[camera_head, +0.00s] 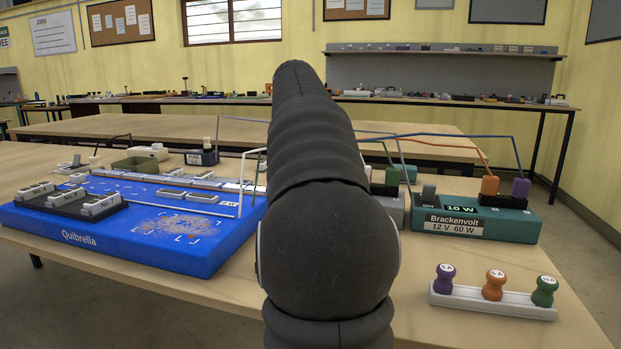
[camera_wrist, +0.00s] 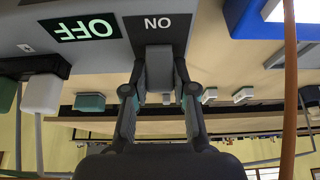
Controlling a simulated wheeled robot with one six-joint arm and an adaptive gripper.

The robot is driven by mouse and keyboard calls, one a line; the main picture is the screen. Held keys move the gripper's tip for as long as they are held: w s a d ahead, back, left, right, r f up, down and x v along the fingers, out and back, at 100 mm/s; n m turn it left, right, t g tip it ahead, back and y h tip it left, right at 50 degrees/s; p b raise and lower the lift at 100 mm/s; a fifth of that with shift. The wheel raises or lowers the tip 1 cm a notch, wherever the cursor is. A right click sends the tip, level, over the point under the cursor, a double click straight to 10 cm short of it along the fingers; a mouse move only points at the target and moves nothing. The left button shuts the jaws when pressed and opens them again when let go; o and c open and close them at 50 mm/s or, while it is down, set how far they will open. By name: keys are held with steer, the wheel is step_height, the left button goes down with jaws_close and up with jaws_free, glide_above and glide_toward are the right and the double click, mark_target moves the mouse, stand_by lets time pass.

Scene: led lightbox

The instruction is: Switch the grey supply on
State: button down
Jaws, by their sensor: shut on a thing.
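The grey supply (camera_head: 393,212) stands on the table, mostly hidden behind my arm in the head view. In the wrist view its grey face (camera_wrist: 45,12) fills the top, upside down, with a green-lit OFF label (camera_wrist: 86,27) and a dark ON label (camera_wrist: 158,22). My gripper (camera_wrist: 160,82) is shut on the grey switch lever (camera_wrist: 159,66), one finger on each side, at the ON label. The gripper is hidden in the head view.
A teal Brackenvolt supply (camera_head: 470,224) with orange and purple plugs stands to the right. A white rack (camera_head: 490,302) with three knobs lies in front of it. A blue Quibrella board (camera_head: 130,238) lies left. Cables arch above the supplies.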

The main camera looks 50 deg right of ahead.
steer(key=h+b, duration=0.1)
steer(key=b, duration=0.1)
steer(key=t+h+b, duration=0.1)
steer(key=b, duration=0.1)
steer(key=shift+s+a+f, duration=0.15)
steer(key=shift+a+f, duration=0.15)
steer(key=shift+f, duration=0.1)
steer(key=b, duration=0.1)
steer(key=t+h+b, duration=0.1)
steer(key=b, duration=0.1)
steer(key=shift+s+a, duration=0.1)
steer(key=shift+a, duration=0.15)
steer(key=shift+s+a+r+t+h+b, duration=0.15)
steer(key=shift+r+t+h+b, duration=0.1)
steer(key=shift+h+b, duration=0.3)
steer(key=shift+a+r+t+h+b, duration=0.1)
steer(key=shift+t+h+b, duration=0.15)
steer(key=shift+h+b, duration=0.3)
steer(key=shift+s+a+t+h, duration=0.15)
steer(key=shift+t+h, duration=0.35)
steer(key=shift+h, duration=0.5)
steer(key=c, duration=0.9)
jaws_free()
steer(key=shift+a, duration=0.1)
steer(key=v, duration=1.2)
steer(key=shift+f, duration=0.1)
